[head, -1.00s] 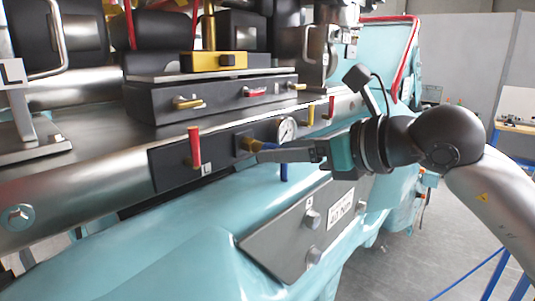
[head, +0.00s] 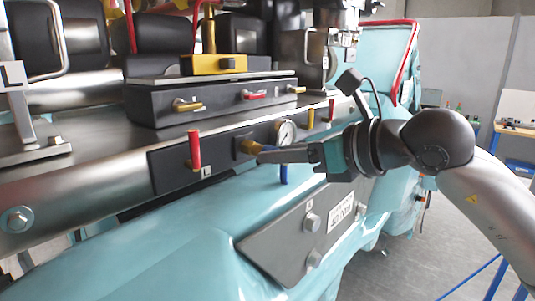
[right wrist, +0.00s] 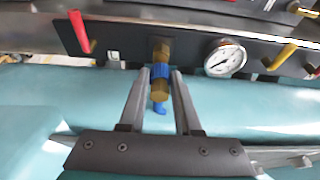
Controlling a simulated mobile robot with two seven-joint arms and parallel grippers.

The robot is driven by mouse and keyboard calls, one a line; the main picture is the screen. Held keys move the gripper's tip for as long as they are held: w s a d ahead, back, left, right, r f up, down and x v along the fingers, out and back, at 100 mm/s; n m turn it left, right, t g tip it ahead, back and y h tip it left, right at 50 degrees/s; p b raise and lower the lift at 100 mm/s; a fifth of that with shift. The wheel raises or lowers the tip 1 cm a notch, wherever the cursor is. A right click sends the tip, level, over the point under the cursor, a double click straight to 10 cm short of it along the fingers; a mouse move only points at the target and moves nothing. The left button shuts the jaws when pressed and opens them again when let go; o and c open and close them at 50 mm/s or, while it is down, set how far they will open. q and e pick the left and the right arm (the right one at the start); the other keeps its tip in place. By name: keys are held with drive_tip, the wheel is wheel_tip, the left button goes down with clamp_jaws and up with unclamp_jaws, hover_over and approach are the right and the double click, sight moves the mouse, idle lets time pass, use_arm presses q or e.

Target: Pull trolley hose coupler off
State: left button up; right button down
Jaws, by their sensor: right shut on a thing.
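The hose coupler (right wrist: 160,75) is a brass fitting with a blue ring, on the dark panel (right wrist: 125,42) in the right wrist view. My right gripper (head: 264,155) reaches in from the right and is shut on the coupler. In the right wrist view its two fingers (right wrist: 160,77) lie on either side of the blue ring. A blue tip hangs below the brass. The coupler meets the panel, with no gap that I can see. My left gripper is not in view.
A red lever (head: 195,150) stands left of the coupler, and a pressure gauge (head: 286,132) sits close on its right. Yellow (head: 311,117) and red levers are further right. The teal body lies underneath.

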drive_tip(key=shift+s+d, duration=0.15)
drive_tip(key=shift+d, duration=0.1)
idle(0.8)
drive_tip(key=shift+s+d+b, duration=0.75)
drive_tip(key=shift+s+d, duration=0.1)
drive_tip(key=shift+d, duration=0.3)
drive_tip(key=shift+s+d+b, duration=0.7)
drive_tip(key=shift+s+d, duration=0.15)
drive_tip(key=shift+d, duration=0.3)
